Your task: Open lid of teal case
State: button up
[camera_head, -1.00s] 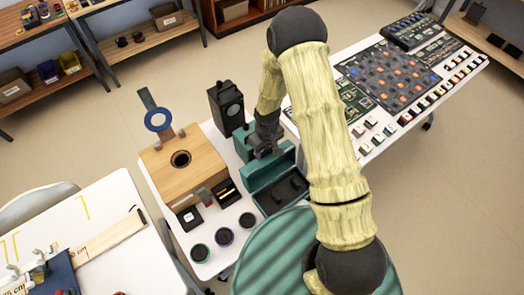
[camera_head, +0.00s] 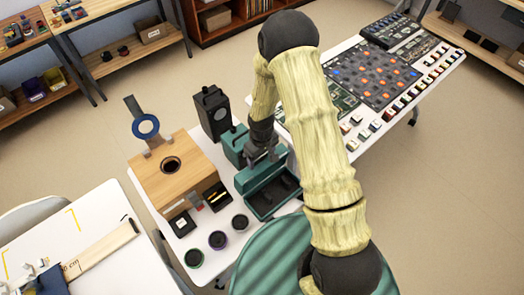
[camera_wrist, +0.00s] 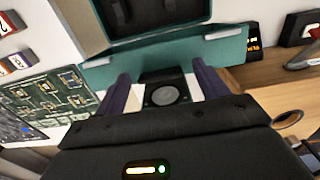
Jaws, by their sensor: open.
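The teal case (camera_head: 270,206) stands on the white table right of the wooden box, with its dark interior showing. Its teal lid (camera_head: 260,173) is raised, standing up at the case's back edge. In the wrist view the case interior (camera_wrist: 150,14) is at the top, and the lid (camera_wrist: 222,47) crosses below it as a teal strip. My gripper (camera_head: 262,152) is just behind the lid. Its two fingers (camera_wrist: 161,76) are apart near the lid's edge, with nothing held between them. Whether they touch the lid I cannot tell.
A black speaker (camera_head: 213,113) and a wooden box (camera_head: 175,180) with a blue ring magnifier (camera_head: 145,126) stand close by. Several round dark pots (camera_head: 217,240) line the front edge. A circuit-board table (camera_head: 385,80) is at the right.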

jog(key=shift+w+r, duration=0.2)
jog(key=shift+r, duration=0.25)
notch_tip(320, 180, up, 16)
jog(key=b, duration=0.3)
jog(key=shift+s+r, duration=0.15)
jog(key=s+d+r+m+t, duration=0.1)
jog(key=s+d+r+m, duration=0.1)
jog(key=s+d, duration=0.3)
jog(key=s+d+r+m+t, duration=0.1)
jog(key=s+d+r+m, duration=0.2)
jog(key=s, duration=0.4)
jog(key=shift+s+d+m+t, duration=0.3)
jog(key=shift+d+m, duration=0.6)
jog(key=shift+d, duration=0.3)
jog(key=shift+w, duration=0.1)
dwell(0.4)
